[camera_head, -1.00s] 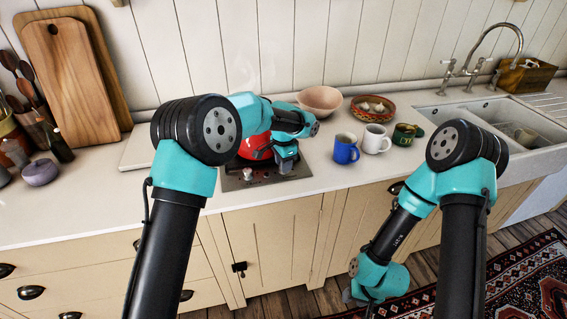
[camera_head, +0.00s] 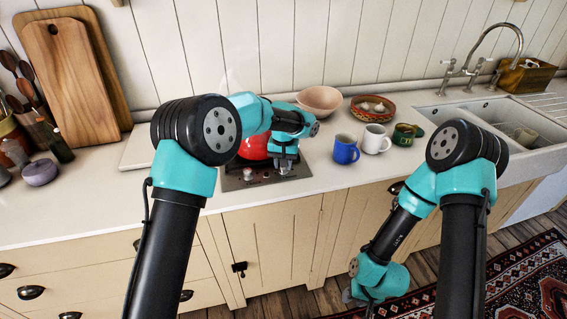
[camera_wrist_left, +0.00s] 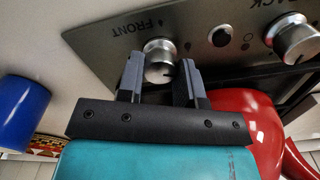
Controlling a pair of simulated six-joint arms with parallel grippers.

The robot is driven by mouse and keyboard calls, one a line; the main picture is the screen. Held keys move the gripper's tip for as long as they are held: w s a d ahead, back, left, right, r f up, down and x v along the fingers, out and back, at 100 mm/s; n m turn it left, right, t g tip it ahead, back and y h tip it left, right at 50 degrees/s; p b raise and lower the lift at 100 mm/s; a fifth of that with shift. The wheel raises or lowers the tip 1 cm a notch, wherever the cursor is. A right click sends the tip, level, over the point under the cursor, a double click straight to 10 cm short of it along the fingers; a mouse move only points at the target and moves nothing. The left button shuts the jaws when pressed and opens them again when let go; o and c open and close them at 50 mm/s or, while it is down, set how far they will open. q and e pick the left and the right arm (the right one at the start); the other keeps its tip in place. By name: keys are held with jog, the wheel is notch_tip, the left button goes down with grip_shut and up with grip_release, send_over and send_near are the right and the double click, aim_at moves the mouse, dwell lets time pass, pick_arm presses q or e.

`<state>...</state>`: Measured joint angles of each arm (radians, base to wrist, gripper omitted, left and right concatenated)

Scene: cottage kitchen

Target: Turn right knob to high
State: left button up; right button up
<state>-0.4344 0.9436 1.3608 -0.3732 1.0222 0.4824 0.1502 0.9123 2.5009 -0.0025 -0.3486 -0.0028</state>
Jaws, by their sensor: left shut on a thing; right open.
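The cooktop panel (camera_head: 262,180) carries two silver knobs. The left knob (camera_head: 248,173) stands free and shows in the left wrist view as the one marked BACK (camera_wrist_left: 293,38). The right knob, marked FRONT (camera_wrist_left: 160,58), sits between the fingers of my left gripper (camera_wrist_left: 160,75), which is shut on it. In the head view my left gripper (camera_head: 285,168) is over the panel's right part and hides this knob. The knob's exact setting is hard to read. My right gripper (camera_head: 352,296) is open and empty, low in front of the cabinets.
A red kettle (camera_head: 254,147) stands on the cooktop just behind my left gripper. A blue mug (camera_head: 346,149), a white mug (camera_head: 375,139) and a green mug (camera_head: 403,134) stand to the right.

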pick_arm(q)
jog(key=shift+n, duration=2.2)
jog(key=o, duration=0.9)
jog(key=shift+r, duration=0.1)
notch_tip(320, 180, up, 17)
jog(key=shift+r, duration=0.15)
